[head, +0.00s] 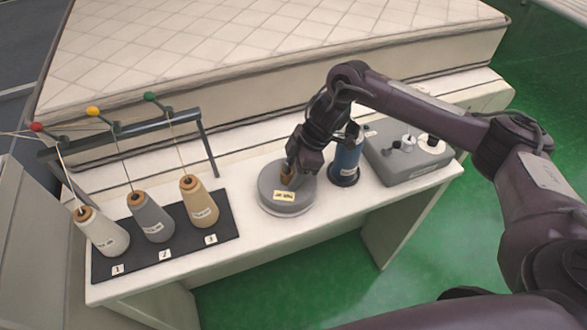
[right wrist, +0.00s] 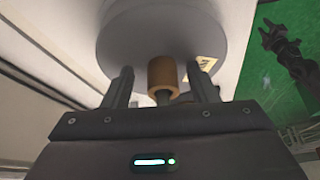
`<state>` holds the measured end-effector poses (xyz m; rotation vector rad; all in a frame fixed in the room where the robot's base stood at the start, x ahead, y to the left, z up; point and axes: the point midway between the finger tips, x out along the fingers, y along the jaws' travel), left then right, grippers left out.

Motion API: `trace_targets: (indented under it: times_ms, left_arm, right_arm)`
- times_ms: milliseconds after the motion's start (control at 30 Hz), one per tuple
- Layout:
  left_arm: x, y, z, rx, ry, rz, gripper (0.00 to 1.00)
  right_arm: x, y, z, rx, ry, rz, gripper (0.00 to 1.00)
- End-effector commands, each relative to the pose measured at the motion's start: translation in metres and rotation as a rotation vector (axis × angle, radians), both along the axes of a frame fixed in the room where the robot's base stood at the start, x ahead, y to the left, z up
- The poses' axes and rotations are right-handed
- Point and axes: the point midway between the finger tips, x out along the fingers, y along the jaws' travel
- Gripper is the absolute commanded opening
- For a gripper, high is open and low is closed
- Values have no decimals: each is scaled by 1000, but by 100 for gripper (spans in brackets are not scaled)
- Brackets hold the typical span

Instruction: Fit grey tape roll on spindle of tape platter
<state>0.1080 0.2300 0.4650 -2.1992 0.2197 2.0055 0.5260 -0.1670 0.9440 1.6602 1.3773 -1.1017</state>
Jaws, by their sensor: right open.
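The grey round platter (head: 272,203), with a pale lower rim and a label, sits on the white table. A brown ring-like core (right wrist: 162,73) stands at its centre around a dark pin (right wrist: 163,97), whose end shows. I cannot make out a grey tape roll separate from the platter and core. My right gripper (right wrist: 162,85) is over the platter, with its open fingers on either side of the core and gaps visible. In the head view, the right gripper (head: 290,174) partly hides the core. A dark arm end in the right wrist view looks like my left gripper (right wrist: 266,27); its jaws are unclear.
A blue spool (head: 347,160) stands close right of the platter. A grey box with knobs (head: 400,160) is farther right. White, grey and tan cones (head: 199,204) stand on a black mat at left under a thread rack (head: 208,143). A mattress (head: 240,35) lies behind.

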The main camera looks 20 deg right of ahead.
Motion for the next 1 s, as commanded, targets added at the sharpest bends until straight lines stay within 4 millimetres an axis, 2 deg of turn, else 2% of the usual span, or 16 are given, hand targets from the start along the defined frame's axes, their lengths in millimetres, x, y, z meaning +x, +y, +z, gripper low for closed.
trace_targets:
  times_ms: [133, 233, 533, 633, 1000]
  left_arm:
    - [0, 0, -1, 0, 0, 0, 36]
    - [0, 0, -4, 0, 0, 0, 36]
    - [0, 0, -12, 0, 0, 0, 36]
    - [0, 0, -13, 0, 0, 0, 36]
    - [0, 0, -13, 0, 0, 0, 36]
  right_arm:
    - [0, 0, 2, 2, -1, 2, 53]
    - [0, -4, 11, 3, -4, 2, 53]
    - [-3, -25, 57, 1, -5, -1, 53]
    - [-5, -29, 66, 0, -3, -1, 53]
    - [-6, -31, 72, 1, 0, -1, 53]
